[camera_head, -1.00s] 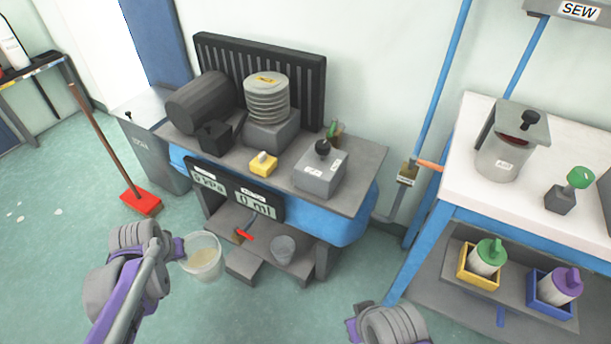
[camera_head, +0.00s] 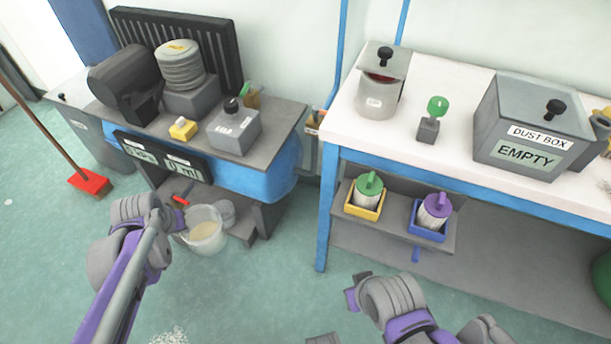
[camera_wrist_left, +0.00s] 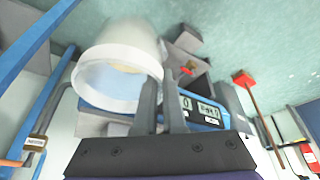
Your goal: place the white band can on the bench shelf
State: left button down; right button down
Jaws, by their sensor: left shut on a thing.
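A pale translucent can (camera_head: 207,236) with a white rim and beige contents is held by my left gripper (camera_head: 178,224). It shows large in the left wrist view (camera_wrist_left: 118,60), beside the fingers (camera_wrist_left: 160,104), its open mouth toward the camera. The can is in front of the grey machine, apart from the bench. The white-topped bench (camera_head: 455,120) stands at right with a grey shelf (camera_head: 450,272) beneath. My right gripper (camera_head: 362,290) is low in the head view; its jaw opening is unclear.
On a raised step of the shelf, a yellow tray (camera_head: 354,208) holds a green-lidded can (camera_head: 368,190) and a blue tray (camera_head: 421,230) a purple-lidded can (camera_head: 434,211).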

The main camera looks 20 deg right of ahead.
aim_at(498, 271)
jog(key=k+l+z, duration=0.1)
jog(key=l, duration=0.3)
jog(key=k+l+z, duration=0.1)
jog(key=k+l, duration=0.15)
jog(key=l, duration=0.2)
jog(key=k+l+z, duration=0.1)
jog(key=l, duration=0.3)
jog(key=k+l+z, duration=0.1)
jog(key=l, duration=0.35)
jog(key=k+l+z, duration=0.1)
jog(key=l, duration=0.35)
jog(key=l+z, duration=0.25)
jog(key=i, duration=0.55)
